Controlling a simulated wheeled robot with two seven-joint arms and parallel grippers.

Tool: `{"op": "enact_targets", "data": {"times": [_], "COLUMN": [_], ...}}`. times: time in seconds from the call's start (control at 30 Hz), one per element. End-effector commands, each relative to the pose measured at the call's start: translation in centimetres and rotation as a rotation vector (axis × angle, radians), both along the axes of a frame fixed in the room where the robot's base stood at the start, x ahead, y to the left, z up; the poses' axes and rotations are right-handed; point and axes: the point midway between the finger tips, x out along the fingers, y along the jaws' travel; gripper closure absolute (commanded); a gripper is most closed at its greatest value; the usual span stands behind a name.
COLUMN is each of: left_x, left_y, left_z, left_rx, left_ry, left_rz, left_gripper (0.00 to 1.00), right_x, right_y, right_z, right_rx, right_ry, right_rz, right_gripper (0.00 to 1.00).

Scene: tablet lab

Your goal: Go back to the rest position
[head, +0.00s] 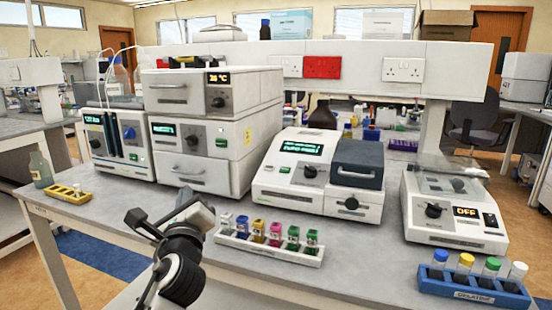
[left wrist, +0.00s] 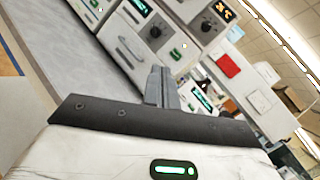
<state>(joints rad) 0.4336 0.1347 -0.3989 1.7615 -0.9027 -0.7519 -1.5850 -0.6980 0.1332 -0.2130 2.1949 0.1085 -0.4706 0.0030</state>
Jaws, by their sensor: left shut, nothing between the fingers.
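My left gripper (head: 196,205) is in the lower left middle of the head view, held above the front part of the bench (head: 375,240). It is shut and empty. In the left wrist view its closed fingers (left wrist: 161,88) point toward the white instruments. In the head view it is left of the white rack of coloured-cap vials and apart from it, in front of the stacked instrument. My right gripper does not show in either view.
A white rack (head: 268,248) of colour-capped vials, a blue rack (head: 470,289) of vials and a yellow rack (head: 68,194) stand on the bench. A stacked instrument (head: 195,160), a display instrument (head: 290,170) and a device reading OFF (head: 450,215) stand behind.

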Motion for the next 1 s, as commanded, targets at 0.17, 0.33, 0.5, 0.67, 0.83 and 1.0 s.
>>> {"op": "enact_targets", "data": {"times": [0.17,0.33,0.5,0.67,0.83,1.0], "left_x": [-1.4,-3.7,-8.5,-17.1,-25.5,-29.5], "left_y": [-0.4,-1.0,-1.9,-3.0,-3.8,-4.0], "left_z": [-5.0,-10.5,-18.0,-25.9,-30.2,-31.3], "left_rx": [-0.215,-0.495,-0.937,-1.598,-2.204,-2.498], "left_ry": [0.065,0.142,0.256,0.373,0.393,0.354], "left_rz": [-0.072,-0.135,-0.164,-0.066,0.168,0.334], "left_gripper": [1.0,1.0,1.0,1.0,1.0,1.0], "right_x": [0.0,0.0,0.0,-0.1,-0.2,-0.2], "right_y": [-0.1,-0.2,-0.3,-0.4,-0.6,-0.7], "right_z": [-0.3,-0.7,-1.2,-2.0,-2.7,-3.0], "right_rx": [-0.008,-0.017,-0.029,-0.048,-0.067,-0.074], "right_ry": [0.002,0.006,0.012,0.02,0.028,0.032], "right_rz": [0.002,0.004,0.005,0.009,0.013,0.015], "right_gripper": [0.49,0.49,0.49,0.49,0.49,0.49]}}
